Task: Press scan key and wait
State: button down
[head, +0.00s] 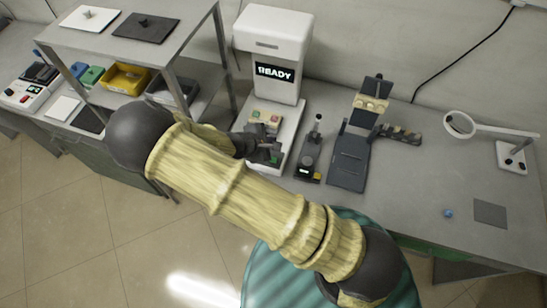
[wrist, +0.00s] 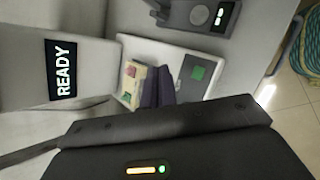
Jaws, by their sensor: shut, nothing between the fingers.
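A white machine (head: 272,38) stands at the back of the bench, and its display (head: 274,72) reads READY. The display also reads READY in the wrist view (wrist: 62,70). On the machine's white base is a beige key block (head: 265,117) with a reddish key and a green key; it also shows in the wrist view (wrist: 137,82). I cannot read which one is the scan key. My gripper (head: 274,152) is shut and empty over the base, just in front of the key block. In the wrist view its fingertips (wrist: 158,86) partly cover the block; contact cannot be told.
Right of the machine stand a small lever device (head: 312,155) and a dark stand (head: 350,155). A magnifier lamp (head: 460,124) is at the far right. A metal shelf (head: 180,40) stands left.

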jog(key=shift+f, duration=0.1)
notch_tip(320, 180, down, 7)
jog(key=b, duration=0.4)
jog(key=shift+f+b, duration=0.8)
jog(key=shift+b, duration=0.4)
jog(key=shift+s+f+b, duration=0.1)
jog(key=shift+f+b, duration=0.75)
jog(key=shift+b, duration=0.6)
dwell(1.9)
jog(key=shift+r, duration=0.1)
jog(key=shift+r+p, duration=0.5)
jog(key=shift+r, duration=0.3)
jog(key=shift+r+p, duration=1.55)
jog(key=shift+r, duration=0.95)
